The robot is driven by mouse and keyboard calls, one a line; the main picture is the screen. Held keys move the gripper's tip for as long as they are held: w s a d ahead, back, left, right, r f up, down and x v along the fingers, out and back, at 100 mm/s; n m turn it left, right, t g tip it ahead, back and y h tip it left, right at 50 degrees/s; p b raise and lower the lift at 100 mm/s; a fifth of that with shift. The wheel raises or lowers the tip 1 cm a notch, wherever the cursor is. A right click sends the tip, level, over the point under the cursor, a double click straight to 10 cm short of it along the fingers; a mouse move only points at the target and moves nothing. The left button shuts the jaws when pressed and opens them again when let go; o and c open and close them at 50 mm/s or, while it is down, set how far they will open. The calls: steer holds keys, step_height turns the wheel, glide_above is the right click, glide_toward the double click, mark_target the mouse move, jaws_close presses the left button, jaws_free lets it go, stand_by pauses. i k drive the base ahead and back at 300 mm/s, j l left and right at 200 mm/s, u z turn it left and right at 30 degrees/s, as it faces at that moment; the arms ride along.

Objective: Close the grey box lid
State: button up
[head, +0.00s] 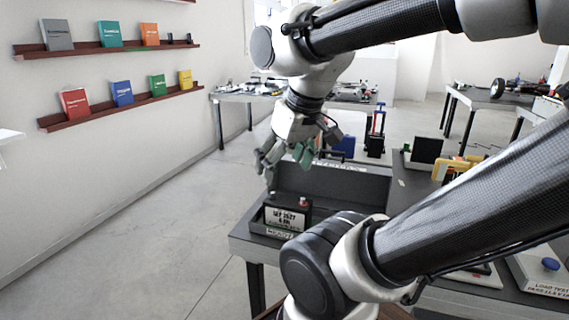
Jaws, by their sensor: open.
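The dark grey box (381,215) sits near the left end of the table, partly hidden behind my arm. Its lid (335,182) appears raised at the back, a broad dark panel with pale lettering along its top edge. A black and white lettered block (285,218) with a small red piece on it shows at the box's front left. My gripper (280,168) is open and points down at the left end of the raised lid, with its fingers spread. I cannot tell whether a finger touches the lid. Nothing shows between the fingers.
The dark table (245,236) continues right, holding a black screen (425,150), a yellow item (450,168) and a panel with a blue knob (550,264). A blue item (343,147) stands behind the lid. Open floor (150,230) lies left. Wall shelves (125,105) hold books.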

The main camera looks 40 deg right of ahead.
mark_target(363, 190)
steer(key=z, duration=1.35)
steer(key=i+j+z, duration=0.15)
steer(key=j, duration=0.15)
steer(key=j+z, duration=0.1)
steer(key=j, duration=0.2)
steer(key=i, duration=0.05)
